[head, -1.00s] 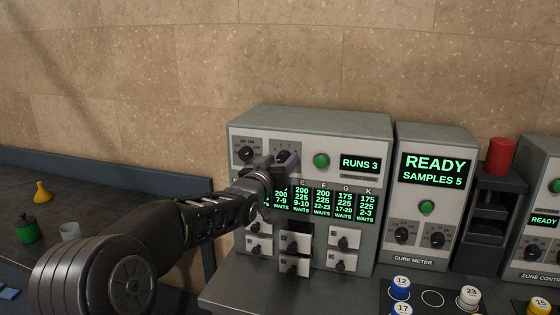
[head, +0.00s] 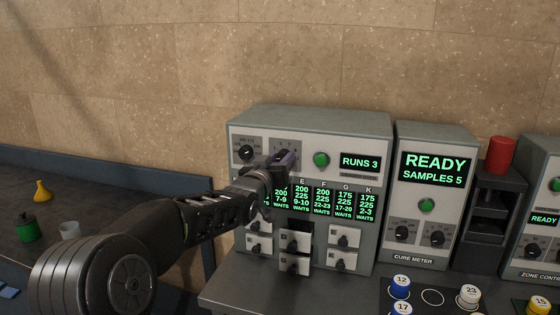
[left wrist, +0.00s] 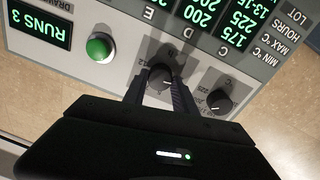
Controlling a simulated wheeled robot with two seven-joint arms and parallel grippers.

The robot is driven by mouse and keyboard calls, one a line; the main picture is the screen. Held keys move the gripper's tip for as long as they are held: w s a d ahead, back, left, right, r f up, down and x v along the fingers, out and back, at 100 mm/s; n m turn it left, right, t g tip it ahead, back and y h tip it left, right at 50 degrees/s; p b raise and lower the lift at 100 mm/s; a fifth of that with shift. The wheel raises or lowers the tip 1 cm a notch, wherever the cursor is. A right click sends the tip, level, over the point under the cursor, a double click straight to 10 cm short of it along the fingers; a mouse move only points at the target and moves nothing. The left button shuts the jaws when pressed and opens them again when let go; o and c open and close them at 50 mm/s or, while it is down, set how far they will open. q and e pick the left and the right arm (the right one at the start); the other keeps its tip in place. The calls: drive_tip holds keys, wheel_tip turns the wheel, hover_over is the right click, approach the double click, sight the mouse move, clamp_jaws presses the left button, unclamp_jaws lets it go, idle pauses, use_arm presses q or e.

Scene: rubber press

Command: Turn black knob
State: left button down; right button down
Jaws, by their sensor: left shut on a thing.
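The press panel has two black knobs on its upper left. My left gripper (head: 284,160) is at the right one, which it hides in the head view. In the left wrist view that black knob (left wrist: 161,76) sits between the two fingers of my left gripper (left wrist: 159,92), which are shut on it. The other black knob (head: 246,153) is free, just left of the gripper in the head view. It also shows in the left wrist view (left wrist: 219,100). My right gripper is not in view.
A green button (head: 321,160) and a RUNS 3 display (head: 360,163) are right of the gripper. Several small drawers with black handles are below. The cure meter (head: 434,190) stands to the right, and a red cylinder (head: 500,154) stands past it.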

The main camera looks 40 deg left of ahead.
use_arm(q)
drive_tip(key=shift+d+m+g+b, duration=0.1)
drive_tip(key=shift+m+g+b, duration=0.2)
drive_tip(key=shift+m+b, duration=3.2)
drive_tip(key=shift+m+p, duration=0.3)
drive_tip(key=shift+m, duration=0.1)
drive_tip(key=c, duration=1)
unclamp_jaws()
